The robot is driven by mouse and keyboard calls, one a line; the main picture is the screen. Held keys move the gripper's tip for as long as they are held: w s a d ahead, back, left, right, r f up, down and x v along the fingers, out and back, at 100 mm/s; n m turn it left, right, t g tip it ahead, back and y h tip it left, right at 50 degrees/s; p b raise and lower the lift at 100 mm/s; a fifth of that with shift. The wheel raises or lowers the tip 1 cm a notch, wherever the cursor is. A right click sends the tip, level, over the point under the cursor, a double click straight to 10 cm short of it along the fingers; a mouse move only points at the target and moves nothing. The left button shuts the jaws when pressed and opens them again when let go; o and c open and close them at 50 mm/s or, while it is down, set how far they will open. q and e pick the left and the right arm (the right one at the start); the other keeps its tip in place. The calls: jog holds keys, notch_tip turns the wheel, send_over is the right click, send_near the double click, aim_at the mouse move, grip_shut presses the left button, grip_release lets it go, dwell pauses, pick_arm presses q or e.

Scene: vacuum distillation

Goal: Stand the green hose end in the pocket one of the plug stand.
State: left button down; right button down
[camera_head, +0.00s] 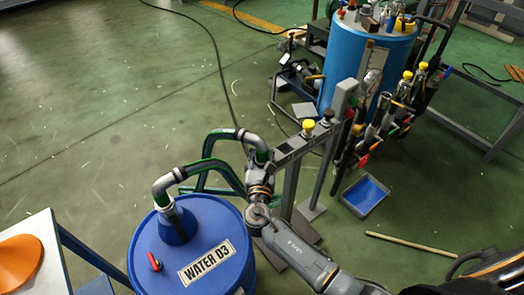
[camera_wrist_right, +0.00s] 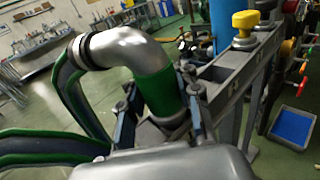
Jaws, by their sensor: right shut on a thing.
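The green hose end (camera_wrist_right: 152,90) is a grey metal elbow with a green collar. In the wrist view my right gripper (camera_wrist_right: 164,110) is shut on it, one finger on each side of the collar. In the head view the hose end (camera_head: 258,145) and the right gripper (camera_head: 259,172) are at the near end of the grey plug stand (camera_head: 290,148). The hose end's lower tip is hidden by the gripper, so I cannot tell whether it is inside a pocket. An open pocket (camera_wrist_right: 216,73) shows beside it. My left gripper is out of view.
A yellow plug (camera_head: 308,126) and a dark plug (camera_head: 327,116) stand farther along the stand. A blue tray (camera_head: 366,194) lies on the floor. A blue tank (camera_head: 350,70) stands behind.

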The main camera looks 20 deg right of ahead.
jog(key=shift+f, duration=0.3)
jog(key=c, duration=0.8)
grip_release()
jog(key=shift+c, duration=0.2)
jog(key=shift+f, duration=0.1)
jog(key=v, duration=1.2)
